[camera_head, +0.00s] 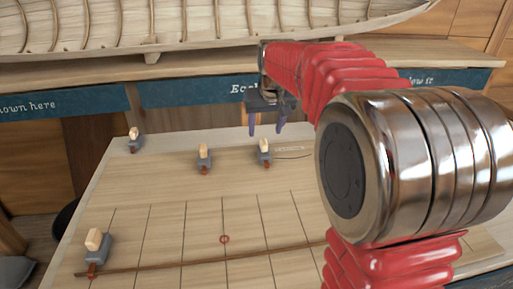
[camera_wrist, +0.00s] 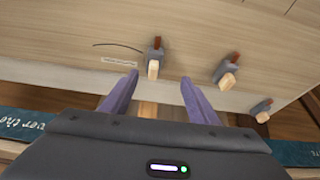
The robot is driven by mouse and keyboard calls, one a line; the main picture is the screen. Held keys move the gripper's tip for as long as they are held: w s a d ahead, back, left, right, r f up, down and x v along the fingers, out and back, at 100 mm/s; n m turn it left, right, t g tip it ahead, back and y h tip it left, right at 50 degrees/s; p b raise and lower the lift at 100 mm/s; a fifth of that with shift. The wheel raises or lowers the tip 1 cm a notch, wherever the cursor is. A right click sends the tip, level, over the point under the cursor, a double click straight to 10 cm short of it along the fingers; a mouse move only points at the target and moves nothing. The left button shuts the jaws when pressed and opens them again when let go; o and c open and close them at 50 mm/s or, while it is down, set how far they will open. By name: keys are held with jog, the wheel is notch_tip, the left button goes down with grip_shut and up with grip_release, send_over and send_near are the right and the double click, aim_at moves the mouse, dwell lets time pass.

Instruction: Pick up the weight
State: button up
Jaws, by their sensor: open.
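Several alike weights, grey blocks with pale wooden tops and reddish-brown tips, stand on the pale board; I cannot tell which one the task means. In the head view one weight (camera_head: 265,152) is at the back right of the group, with others at its left (camera_head: 204,160), far left (camera_head: 133,140) and front left (camera_head: 94,245). My gripper (camera_head: 267,125) is open and empty, above and behind the back right weight. In the wrist view that weight (camera_wrist: 155,58) shows just beyond the gap between my purple fingertips (camera_wrist: 160,79), apart from them. Two more weights (camera_wrist: 227,70) (camera_wrist: 262,110) show to its right.
A ribbed wooden hull (camera_head: 200,25) sits on a shelf with blue lettered panels (camera_head: 190,93) behind. My red arm hides the board's right side.

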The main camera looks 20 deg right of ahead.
aim_at(264, 148)
jog(key=w+d, duration=0.1)
jog(key=w+d+f, duration=0.1)
jog(key=w, duration=0.1)
jog(key=shift+w+f, duration=0.15)
jog(key=x, duration=0.8)
jog(key=shift+f, duration=0.35)
jog(key=shift+f, duration=0.1)
jog(key=shift+x, duration=2.5)
jog(key=shift+c, duration=0.5)
grip_shut()
